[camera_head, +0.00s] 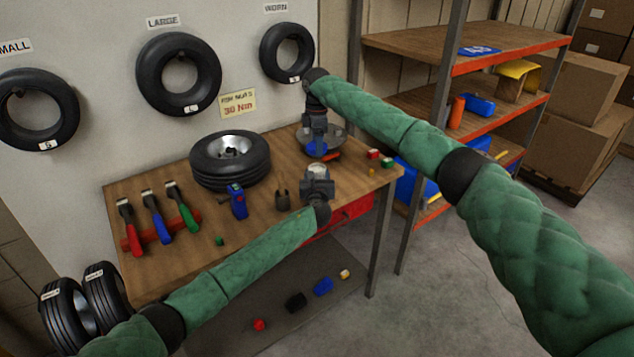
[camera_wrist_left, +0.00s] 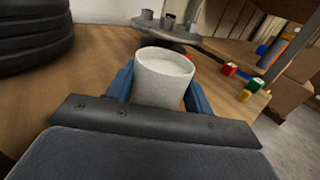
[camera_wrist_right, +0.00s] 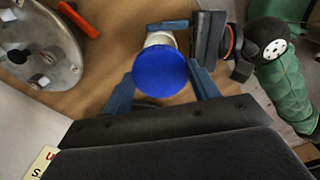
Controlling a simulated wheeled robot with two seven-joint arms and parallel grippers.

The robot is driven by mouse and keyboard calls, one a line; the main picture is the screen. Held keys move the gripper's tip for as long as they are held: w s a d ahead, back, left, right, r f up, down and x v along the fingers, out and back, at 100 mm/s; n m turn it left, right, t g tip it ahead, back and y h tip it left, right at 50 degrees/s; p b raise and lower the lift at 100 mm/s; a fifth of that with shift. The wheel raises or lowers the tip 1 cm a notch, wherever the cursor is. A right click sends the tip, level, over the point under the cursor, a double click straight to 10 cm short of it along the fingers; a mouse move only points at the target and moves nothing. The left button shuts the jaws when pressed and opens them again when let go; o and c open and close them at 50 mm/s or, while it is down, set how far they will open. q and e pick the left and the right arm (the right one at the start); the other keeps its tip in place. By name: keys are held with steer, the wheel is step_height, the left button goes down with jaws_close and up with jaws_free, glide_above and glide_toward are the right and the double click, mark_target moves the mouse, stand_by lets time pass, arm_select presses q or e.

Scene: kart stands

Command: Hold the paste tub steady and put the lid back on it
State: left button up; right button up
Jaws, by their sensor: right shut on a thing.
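The paste tub (camera_wrist_left: 162,85) is a white, speckled, open-topped cup with pale paste inside. It stands upright between the blue fingers of my left gripper (camera_wrist_left: 163,72), which touch it on both sides. In the head view the tub (camera_head: 317,171) is near the bench's right front. My right gripper (camera_wrist_right: 161,84) is shut on the round blue lid (camera_wrist_right: 160,74), gripping its edges. In the right wrist view the lid covers part of the tub (camera_wrist_right: 160,39), seen past its edge. The lid is off the tub, close by; the exact gap is unclear.
A grey metal disc with studs (camera_wrist_left: 182,30) lies behind the tub. A tyre (camera_head: 230,160) lies on the bench (camera_head: 265,215) to the left, with a blue device (camera_head: 238,202) and a dark slotted part (camera_head: 282,200). Small red and green blocks (camera_head: 374,154) sit at the right.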

arm_select(q)
steer(key=c, duration=0.6)
arm_select(e)
glide_above(317, 170)
steer(key=shift+s+f, duration=0.15)
steer(key=shift+f, duration=2.3)
steer(key=shift+f, duration=0.1)
steer(key=shift+f, duration=0.8)
arm_select(q)
steer(key=shift+f, duration=0.1)
arm_select(e)
steer(key=shift+f, duration=0.6)
